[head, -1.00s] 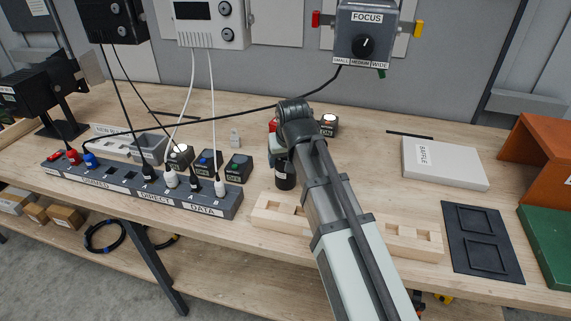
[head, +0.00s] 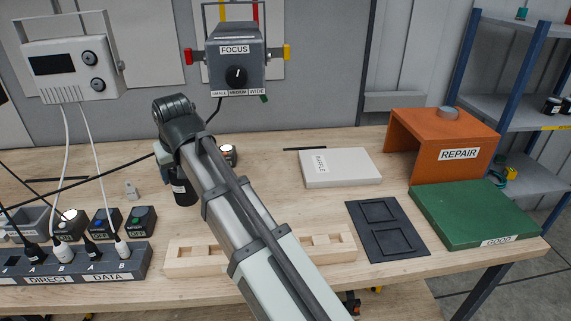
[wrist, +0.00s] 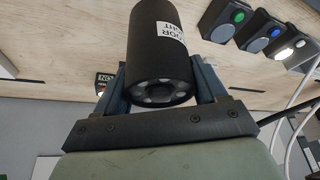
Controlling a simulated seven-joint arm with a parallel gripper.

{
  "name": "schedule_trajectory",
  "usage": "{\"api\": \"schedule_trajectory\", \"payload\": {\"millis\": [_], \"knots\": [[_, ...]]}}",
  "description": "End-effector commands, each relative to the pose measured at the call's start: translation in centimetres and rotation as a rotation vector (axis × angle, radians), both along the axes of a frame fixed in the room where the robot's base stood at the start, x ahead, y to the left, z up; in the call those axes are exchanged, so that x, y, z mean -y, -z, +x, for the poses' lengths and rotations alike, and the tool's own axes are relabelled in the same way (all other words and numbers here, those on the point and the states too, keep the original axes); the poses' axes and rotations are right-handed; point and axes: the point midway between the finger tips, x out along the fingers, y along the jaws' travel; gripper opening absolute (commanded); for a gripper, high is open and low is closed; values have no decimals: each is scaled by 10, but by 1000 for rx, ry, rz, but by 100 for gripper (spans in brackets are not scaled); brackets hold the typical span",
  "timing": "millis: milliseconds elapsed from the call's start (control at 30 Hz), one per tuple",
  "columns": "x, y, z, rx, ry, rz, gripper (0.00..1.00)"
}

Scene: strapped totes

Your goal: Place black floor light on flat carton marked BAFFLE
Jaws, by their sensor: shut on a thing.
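The black floor light (wrist: 160,45) is a black cylinder with a white label reading "...OOR ...GHT" and a ring of lamps on the end facing the wrist camera. My gripper (wrist: 161,88) is shut on it, one finger on each side. In the head view the floor light (head: 184,193) hangs below my wrist, above the wooden table; my arm hides the fingers there. The flat carton marked BAFFLE (head: 342,168) is pale and lies to the right of my arm, at the back of the table. Its top is bare and apart from the floor light.
A wooden block with recesses (head: 329,241) lies along the front, partly behind my arm. A black recessed plate (head: 387,230), green GOOD board (head: 474,214) and orange REPAIR stand (head: 440,140) are right. A FOCUS box (head: 236,60) hangs behind. A power strip (head: 75,264) sits left.

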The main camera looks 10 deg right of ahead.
Motion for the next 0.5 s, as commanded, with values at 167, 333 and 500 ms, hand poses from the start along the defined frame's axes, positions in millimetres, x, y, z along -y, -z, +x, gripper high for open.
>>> {"api": "schedule_trajectory", "payload": {"millis": [167, 333, 500], "knots": [[3, 1, 0, 0, 52, 0, 16], [39, 11, 5, -1, 200, -1, 16], [89, 21, 17, 0, 326, 0, 16]]}}
